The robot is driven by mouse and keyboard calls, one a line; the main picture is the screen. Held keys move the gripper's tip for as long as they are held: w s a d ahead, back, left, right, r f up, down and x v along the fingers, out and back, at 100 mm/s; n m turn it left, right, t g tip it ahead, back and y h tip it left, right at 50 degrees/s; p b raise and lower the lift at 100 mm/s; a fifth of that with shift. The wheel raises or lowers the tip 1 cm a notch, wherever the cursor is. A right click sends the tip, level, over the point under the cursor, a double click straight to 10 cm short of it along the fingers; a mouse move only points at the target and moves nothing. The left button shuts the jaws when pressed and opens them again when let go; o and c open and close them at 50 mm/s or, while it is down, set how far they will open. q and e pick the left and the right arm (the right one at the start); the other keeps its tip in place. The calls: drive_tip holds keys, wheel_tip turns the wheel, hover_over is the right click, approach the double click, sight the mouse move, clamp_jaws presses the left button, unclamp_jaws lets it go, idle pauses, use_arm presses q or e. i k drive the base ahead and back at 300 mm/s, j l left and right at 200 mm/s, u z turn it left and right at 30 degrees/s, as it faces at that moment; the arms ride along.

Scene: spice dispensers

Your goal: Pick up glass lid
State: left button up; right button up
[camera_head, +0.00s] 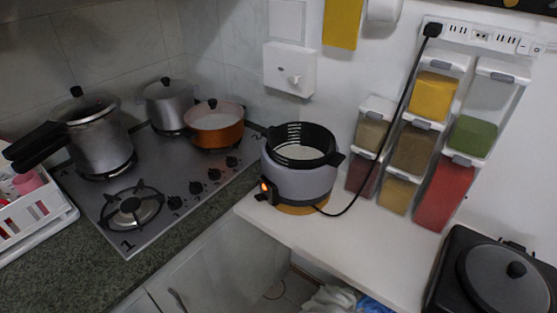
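Several lids are in view. An orange pot (217,136) on the back of the stove carries a lid (214,114) that looks see-through, with a dark knob. At the lower right, a round grey lid (488,270) with a black knob sits on a black appliance (446,262); I cannot tell whether it is glass. Neither of my grippers shows.
A pressure cooker (98,145) stands at the stove's left, its black handle sticking out left. A grey cooker (300,182) with an open black basket and lit orange light stands on the white counter (345,240). Its cord runs to the power strip (482,38). Spice dispensers (435,95) line the wall.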

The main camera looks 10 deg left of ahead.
sight(497, 277)
drive_tip(key=u, duration=0.15)
drive_tip(key=z, duration=1.55)
